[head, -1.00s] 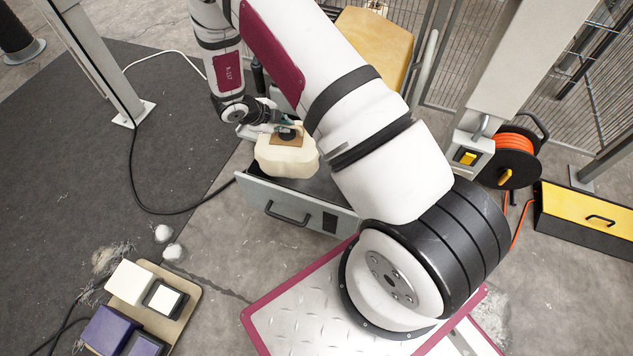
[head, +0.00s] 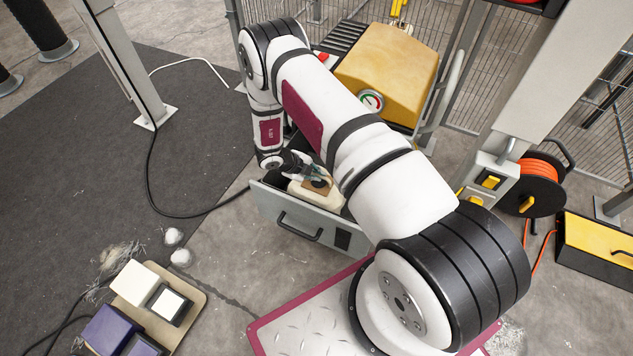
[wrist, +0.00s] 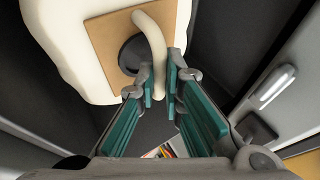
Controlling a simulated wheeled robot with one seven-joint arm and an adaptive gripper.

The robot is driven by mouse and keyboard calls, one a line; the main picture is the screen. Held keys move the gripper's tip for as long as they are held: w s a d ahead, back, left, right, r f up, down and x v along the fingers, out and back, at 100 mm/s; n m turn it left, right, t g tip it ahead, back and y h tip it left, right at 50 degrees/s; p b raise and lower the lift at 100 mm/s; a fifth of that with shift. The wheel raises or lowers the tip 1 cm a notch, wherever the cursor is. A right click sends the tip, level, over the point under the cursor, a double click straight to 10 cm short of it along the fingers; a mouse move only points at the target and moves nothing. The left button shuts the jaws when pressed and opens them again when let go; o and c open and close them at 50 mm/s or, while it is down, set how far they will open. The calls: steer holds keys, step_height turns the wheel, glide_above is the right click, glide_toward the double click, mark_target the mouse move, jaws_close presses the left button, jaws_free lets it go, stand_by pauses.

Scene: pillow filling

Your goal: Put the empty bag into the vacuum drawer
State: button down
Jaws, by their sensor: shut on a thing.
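The bag is cream-coloured (head: 304,198), with a brown square patch and a dark round port on it. My gripper (head: 318,174) is at the patch in the head view, low over the open grey drawer (head: 290,219). In the wrist view the bag (wrist: 65,55) fills the upper left, and the teal fingers of my gripper (wrist: 165,85) are closed together on a cream loop beside the port. The bag sits inside the drawer's walls, partly hidden by the front panel and my arm. I cannot tell whether it touches the drawer floor.
A yellow machine cover (head: 388,75) with a gauge stands behind the drawer. An orange cable reel (head: 533,180) and a yellow-topped box (head: 597,245) are at the right. A pedal board (head: 150,310) and two white tufts lie on the floor at the left.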

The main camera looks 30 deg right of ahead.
mark_target(316, 183)
steer(key=shift+f+b, duration=0.45)
steer(key=shift+f, duration=1.25)
steer(key=c, duration=1.7)
jaws_free()
steer(key=p+v, duration=0.3)
steer(key=v, duration=0.9)
steer(key=shift+r, duration=0.2)
